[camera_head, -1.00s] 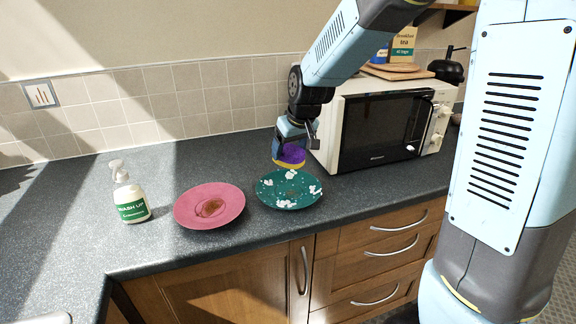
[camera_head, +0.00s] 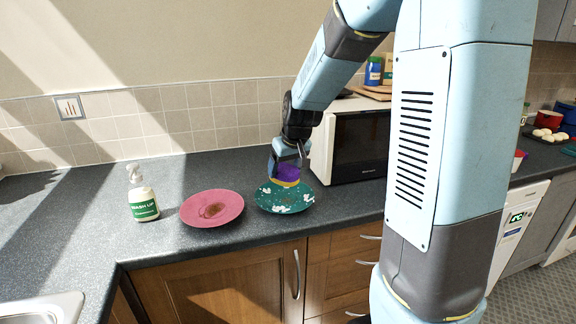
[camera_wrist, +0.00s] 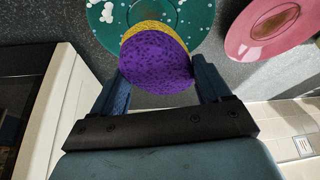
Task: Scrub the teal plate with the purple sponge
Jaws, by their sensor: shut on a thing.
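The teal plate (camera_head: 298,207) lies on the counter with white bits and a brownish smear on it; part of it also shows in the wrist view (camera_wrist: 191,14). The sponge (camera_head: 286,173) is purple on top with a yellow layer below. My gripper (camera_wrist: 160,77) is shut on the sponge (camera_wrist: 155,64), with one finger on each side of it. In the head view my gripper (camera_head: 288,164) points down over the far part of the plate. The sponge hides some of the plate. I cannot tell whether its yellow underside touches the plate.
A pink plate (camera_head: 228,203) with a brown stain lies just left of the teal plate. A microwave (camera_head: 352,150) stands close on the right, behind the plate. A sink (camera_head: 45,309) is at the lower left. The counter's front edge is near the plates.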

